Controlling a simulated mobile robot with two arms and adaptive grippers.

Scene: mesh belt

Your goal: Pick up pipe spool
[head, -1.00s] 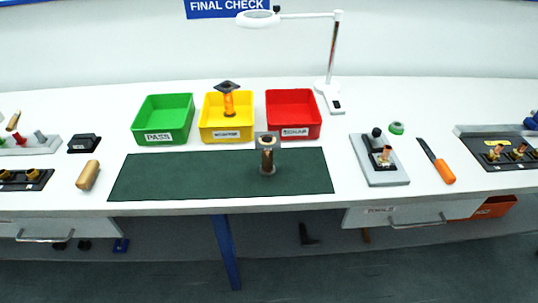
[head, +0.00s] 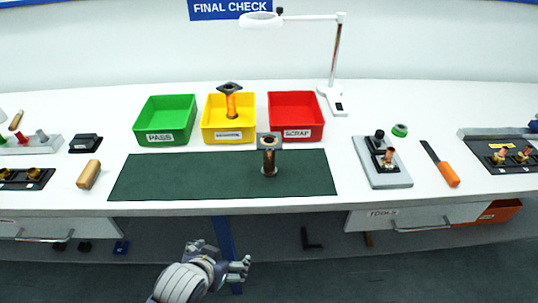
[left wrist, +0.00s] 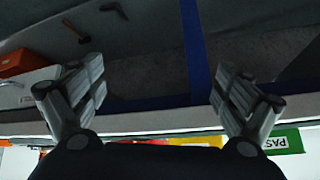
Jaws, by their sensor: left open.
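A pipe spool (head: 269,156) stands upright on the dark green mat (head: 150,178); it has a coppery pipe between a grey square top flange and a base flange. A second, more orange spool (head: 231,104) with a dark square flange stands in the yellow bin (head: 228,134). My left gripper (head: 222,256) is below and in front of the bench edge, left of and apart from the spool on the mat. In the left wrist view its fingers (left wrist: 154,82) are spread with nothing between them. No spool can be made out there. My right gripper is not in view.
A green bin (head: 166,138) and a red bin (head: 296,131) flank the yellow one. A grey fixture (head: 388,176) and an orange-handled tool (head: 448,174) lie to the right. A magnifier lamp (head: 332,98) stands behind. Drawers hang under the bench edge. Most of the mat is clear.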

